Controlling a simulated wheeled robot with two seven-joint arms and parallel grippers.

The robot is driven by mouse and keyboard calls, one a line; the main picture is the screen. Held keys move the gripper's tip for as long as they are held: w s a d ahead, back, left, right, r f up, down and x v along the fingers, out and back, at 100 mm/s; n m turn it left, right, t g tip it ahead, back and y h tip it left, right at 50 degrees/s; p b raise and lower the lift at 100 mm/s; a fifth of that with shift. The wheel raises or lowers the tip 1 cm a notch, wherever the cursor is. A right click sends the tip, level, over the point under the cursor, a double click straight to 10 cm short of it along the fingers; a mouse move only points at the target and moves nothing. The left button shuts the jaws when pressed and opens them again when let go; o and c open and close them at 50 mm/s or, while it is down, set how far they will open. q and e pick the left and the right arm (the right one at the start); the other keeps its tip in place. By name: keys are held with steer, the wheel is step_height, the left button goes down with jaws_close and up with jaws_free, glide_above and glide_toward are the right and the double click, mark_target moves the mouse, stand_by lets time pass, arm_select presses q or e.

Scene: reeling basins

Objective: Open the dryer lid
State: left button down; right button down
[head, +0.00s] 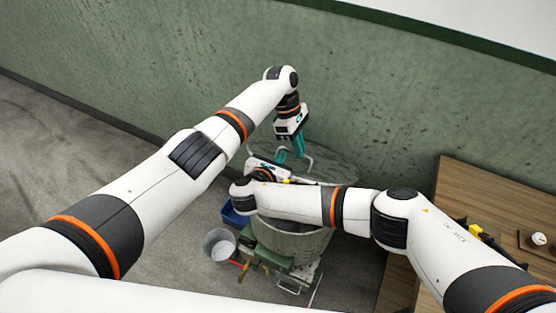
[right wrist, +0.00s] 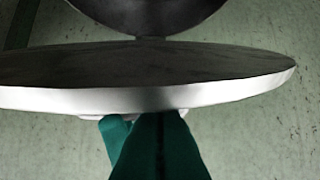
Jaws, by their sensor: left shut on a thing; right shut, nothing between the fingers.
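The dryer is a grey drum (head: 290,240) standing on the floor near the wall, partly hidden behind my right arm. Its round dark grey lid (head: 335,168) shows above the drum, with a pale bar handle at its left. My left gripper (head: 298,148) points down with teal fingers shut on this handle. In the right wrist view a round plate with a white rim (right wrist: 150,98), apparently the lid, crosses the picture edge-on. My right gripper (right wrist: 142,122) is shut and empty, its teal fingertips at or just under this rim. Whether they touch it I cannot tell.
A blue bin (head: 233,214) and a grey metal bucket (head: 219,245) stand left of the drum. A wooden table (head: 480,190) with small items stands at the right. The green wall (head: 120,75) is close behind. Carpet at the left is clear.

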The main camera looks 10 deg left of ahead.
arm_select(q)
steer(key=shift+f, duration=0.1)
steer(key=shift+w, duration=0.1)
arm_select(e)
steer(key=shift+w+d+r+g, duration=0.25)
steer(key=shift+w+r+g, duration=0.15)
steer(key=shift+w+r, duration=0.35)
arm_select(q)
steer(key=c, duration=1.6)
jaws_free()
steer(key=shift+o, duration=0.6)
steer(key=shift+d, duration=0.15)
arm_select(e)
steer(key=shift+d, duration=0.2)
